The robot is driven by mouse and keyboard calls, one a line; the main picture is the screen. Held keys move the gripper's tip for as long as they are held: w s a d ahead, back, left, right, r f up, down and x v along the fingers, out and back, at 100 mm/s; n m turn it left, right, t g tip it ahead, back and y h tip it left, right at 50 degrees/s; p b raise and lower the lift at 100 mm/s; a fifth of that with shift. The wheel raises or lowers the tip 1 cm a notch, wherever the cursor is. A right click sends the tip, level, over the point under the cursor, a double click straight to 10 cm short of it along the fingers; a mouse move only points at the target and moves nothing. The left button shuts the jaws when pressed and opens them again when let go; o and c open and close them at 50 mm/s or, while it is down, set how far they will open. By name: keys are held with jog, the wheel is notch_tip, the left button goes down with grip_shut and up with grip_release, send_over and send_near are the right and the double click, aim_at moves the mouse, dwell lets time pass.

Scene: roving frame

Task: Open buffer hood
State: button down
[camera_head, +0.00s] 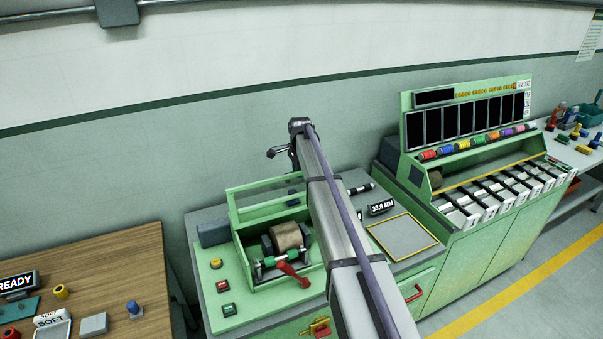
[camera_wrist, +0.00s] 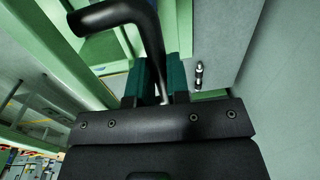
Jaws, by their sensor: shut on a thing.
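The buffer (camera_head: 287,238) is a green machine with a brown roller, on a bench left of my arm. Its hood (camera_head: 262,187) is a green frame standing above and behind the roller, which shows uncovered from the front. My gripper is mostly hidden behind my arm in the head view. In the wrist view my gripper (camera_wrist: 163,82) has its two teal fingers close together around a black bent bar (camera_wrist: 143,25), seemingly the hood's handle. Green framework, probably the hood's, runs along the left of that view. How far the hood is tilted is hard to tell.
A red lever (camera_head: 290,271) sits at the buffer's front, with several push buttons (camera_head: 217,264) to its left. A yellow-edged pad (camera_head: 402,237) and a "33.6 MM" display (camera_head: 381,208) lie right. A green cabinet (camera_head: 480,170) stands farther right, a wooden table (camera_head: 120,270) left.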

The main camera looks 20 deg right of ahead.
jog(key=shift+w, duration=0.45)
jog(key=c, duration=1.1)
grip_release()
jog(key=shift+w+a+f, duration=0.1)
jog(key=shift+w+f, duration=0.05)
jog(key=r+p, duration=0.7)
jog(key=p, duration=0.1)
jog(key=shift+s+r, duration=0.3)
jog(key=shift+r, duration=0.1)
jog(key=shift+f, duration=0.2)
